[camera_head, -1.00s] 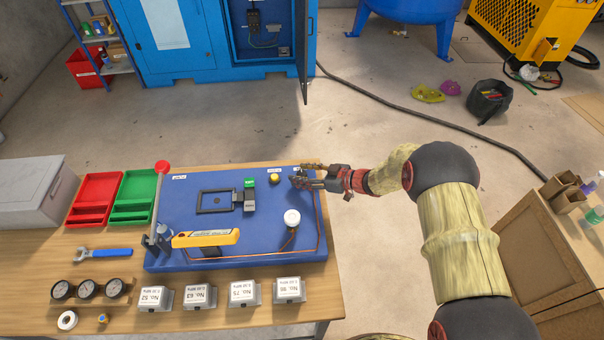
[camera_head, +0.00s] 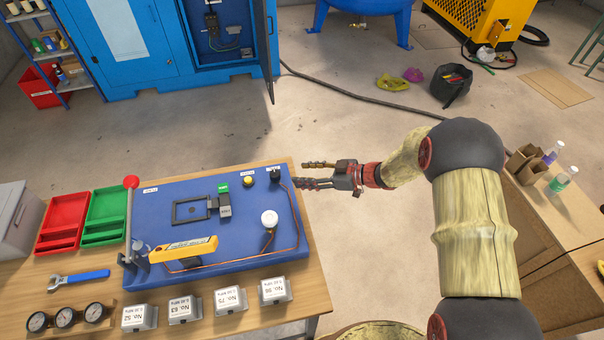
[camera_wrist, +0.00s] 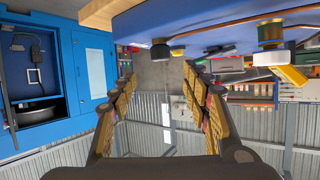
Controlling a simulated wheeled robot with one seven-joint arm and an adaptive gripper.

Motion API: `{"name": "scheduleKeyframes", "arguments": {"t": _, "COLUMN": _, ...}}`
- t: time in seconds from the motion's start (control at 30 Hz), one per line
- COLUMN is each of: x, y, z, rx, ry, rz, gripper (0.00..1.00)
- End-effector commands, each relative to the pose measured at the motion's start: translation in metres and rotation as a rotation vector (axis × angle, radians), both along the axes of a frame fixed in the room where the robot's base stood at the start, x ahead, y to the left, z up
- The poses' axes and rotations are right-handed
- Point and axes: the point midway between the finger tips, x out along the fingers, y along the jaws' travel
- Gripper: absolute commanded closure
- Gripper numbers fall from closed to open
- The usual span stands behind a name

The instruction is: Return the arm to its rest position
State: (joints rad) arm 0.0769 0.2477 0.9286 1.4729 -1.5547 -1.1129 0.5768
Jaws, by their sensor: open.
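My arm (camera_head: 475,220) reaches up from the lower right and bends left toward the bench in the head view. My gripper (camera_head: 309,174) is open and empty at the right edge of the blue board (camera_head: 165,208). Its lower finger is close to a black knob (camera_head: 275,176) at the board's upper right corner; I cannot tell from the head view whether they touch. In the wrist view, the two fingers of my gripper (camera_wrist: 158,88) are spread apart with nothing between them. The black knob (camera_wrist: 160,52) shows beyond them under the board's edge.
The wooden bench (camera_head: 318,275) carries the board, a red tray (camera_head: 63,224), a green tray (camera_head: 105,217), gauges and several labelled boxes. A second wooden bench (camera_head: 530,230) with bottles stands right of my arm. Open floor (camera_head: 330,120) lies behind the bench.

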Motion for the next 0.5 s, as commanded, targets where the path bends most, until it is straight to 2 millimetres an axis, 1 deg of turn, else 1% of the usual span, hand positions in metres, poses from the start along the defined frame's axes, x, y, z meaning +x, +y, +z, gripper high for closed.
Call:
{"name": "scheduleKeyframes", "arguments": {"t": 0.4, "x": 0.000, "y": 0.000, "z": 0.000, "rx": -0.004, "ry": -0.009, "rz": 0.004, "gripper": 0.52}}
{"name": "scheduleKeyframes", "arguments": {"t": 0.5, "x": 0.007, "y": -0.008, "z": -0.012, "rx": -0.062, "ry": -0.033, "rz": -0.015, "gripper": 0.52}}
